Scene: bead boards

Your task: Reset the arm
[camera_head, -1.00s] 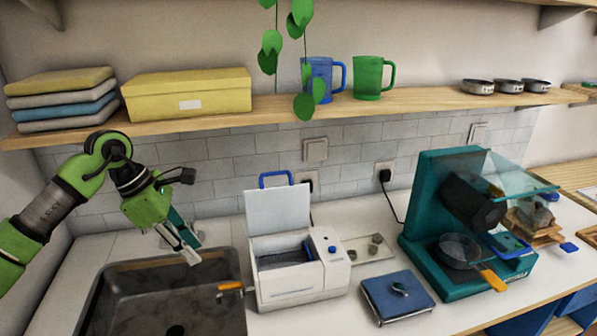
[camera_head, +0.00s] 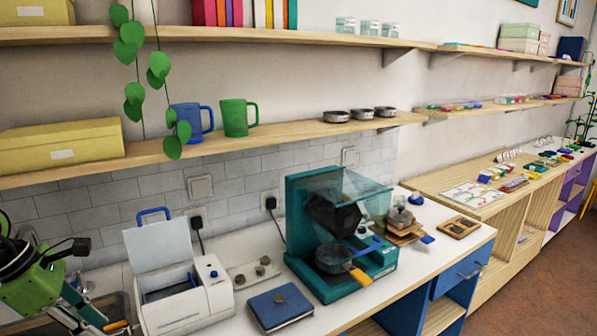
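My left gripper (camera_head: 88,318) is at the lower left corner of the head view, over the sink (camera_head: 122,312). Its fingers run down toward the frame's bottom edge, and whether they are apart is not clear. I see nothing held in it. The green and black wrist of my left arm shows at the left edge. My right gripper is not in view.
A white machine with an open lid (camera_head: 188,304) stands right of my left gripper. A blue book-like pad (camera_head: 280,307) and a teal machine with a pan (camera_head: 352,287) follow. A wooden shelf (camera_head: 150,154) with mugs runs above.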

